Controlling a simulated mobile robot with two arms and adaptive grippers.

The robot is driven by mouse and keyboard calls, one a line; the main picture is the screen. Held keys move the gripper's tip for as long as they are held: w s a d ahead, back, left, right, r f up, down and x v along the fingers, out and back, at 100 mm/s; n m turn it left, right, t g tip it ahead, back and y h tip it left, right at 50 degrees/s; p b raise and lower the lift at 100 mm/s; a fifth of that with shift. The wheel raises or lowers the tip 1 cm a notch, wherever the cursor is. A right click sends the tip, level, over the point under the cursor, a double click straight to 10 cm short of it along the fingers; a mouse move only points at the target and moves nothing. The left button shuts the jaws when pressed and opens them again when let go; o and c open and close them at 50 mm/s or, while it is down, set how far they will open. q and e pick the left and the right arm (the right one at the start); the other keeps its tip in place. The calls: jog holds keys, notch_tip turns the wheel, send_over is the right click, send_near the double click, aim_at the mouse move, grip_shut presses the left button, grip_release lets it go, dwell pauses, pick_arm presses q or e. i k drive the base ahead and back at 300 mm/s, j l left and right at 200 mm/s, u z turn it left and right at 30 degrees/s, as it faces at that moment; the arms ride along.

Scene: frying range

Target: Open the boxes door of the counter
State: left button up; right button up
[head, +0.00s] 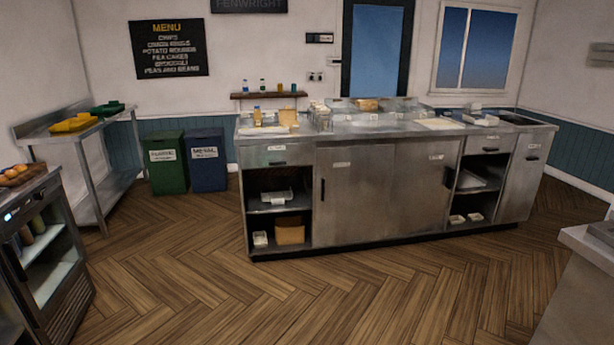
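The steel counter (375,250) stands across the middle of the head view, a few steps away. Two wide panel doors fill its front centre, both closed. The left door (343,205) has a dark upright handle (322,190) near its left edge. The right door (415,200) has a dark handle (448,178) near its right edge. Each carries a small label near the top, too small to read, so I cannot tell which is the boxes door. A narrower closed front (522,180) is at the far right end. Neither of my grippers is in view.
Open shelves with boxes and trays flank the doors, under drawers (277,156). The wooden floor (310,300) before the counter is clear. A glass-front cooler (50,260) stands at left, a grey unit (585,290) at lower right. Green (166,172) and blue bins (208,172) stand behind left.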

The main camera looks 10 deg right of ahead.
aim_at(423, 174)
jog(key=i+l+z, duration=0.2)
jog(key=i+z, duration=0.2)
jog(key=i, duration=0.35)
jog(key=i+z, duration=0.4)
jog(key=i, duration=0.3)
jog(key=i+j+z, duration=0.4)
jog(key=i, duration=0.3)
jog(key=i+l, duration=0.05)
jog(key=l, duration=0.05)
